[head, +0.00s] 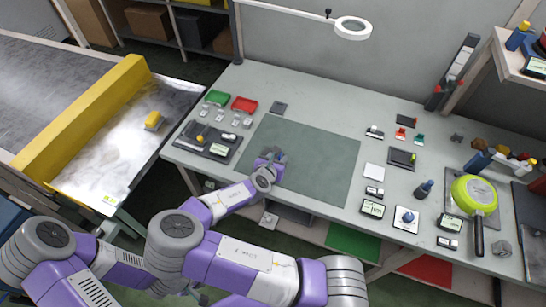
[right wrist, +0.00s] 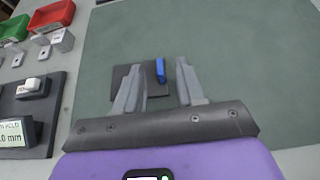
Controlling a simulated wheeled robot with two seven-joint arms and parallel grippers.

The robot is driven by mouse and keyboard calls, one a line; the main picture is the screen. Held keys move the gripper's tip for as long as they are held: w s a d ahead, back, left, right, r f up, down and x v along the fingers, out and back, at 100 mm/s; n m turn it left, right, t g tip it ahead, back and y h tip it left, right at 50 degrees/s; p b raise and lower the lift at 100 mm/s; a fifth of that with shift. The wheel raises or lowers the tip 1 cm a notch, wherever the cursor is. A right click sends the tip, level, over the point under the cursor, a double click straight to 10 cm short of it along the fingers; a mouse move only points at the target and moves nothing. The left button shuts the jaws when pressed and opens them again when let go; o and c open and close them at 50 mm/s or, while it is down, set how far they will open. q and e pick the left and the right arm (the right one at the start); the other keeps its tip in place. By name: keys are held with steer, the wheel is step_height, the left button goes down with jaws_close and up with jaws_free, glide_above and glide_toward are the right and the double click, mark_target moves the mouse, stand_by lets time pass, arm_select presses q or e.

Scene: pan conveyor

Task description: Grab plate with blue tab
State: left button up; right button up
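The plate with the blue tab shows in the right wrist view as a small dark grey plate (right wrist: 150,82) lying on the green mat (right wrist: 225,50). Its blue tab (right wrist: 160,70) stands up from it. My right gripper (right wrist: 157,82) is open, one finger on each side of the tab. The fingers hide parts of the plate, and I cannot tell whether they touch it. In the head view my right gripper (head: 276,158) is low over the left part of the mat, and the plate is mostly hidden there. My left gripper is not in view.
A dark tray (head: 222,154) with small parts lies left of my right gripper. Green (head: 218,98) and red (head: 243,104) bins stand behind it. A yellow-green pan (head: 474,195) lies far right. The middle of the mat (head: 315,160) is clear.

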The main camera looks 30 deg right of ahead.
steer(key=shift+x, duration=0.9)
steer(key=shift+c, duration=0.2)
jaws_close()
steer(key=shift+r, duration=0.1)
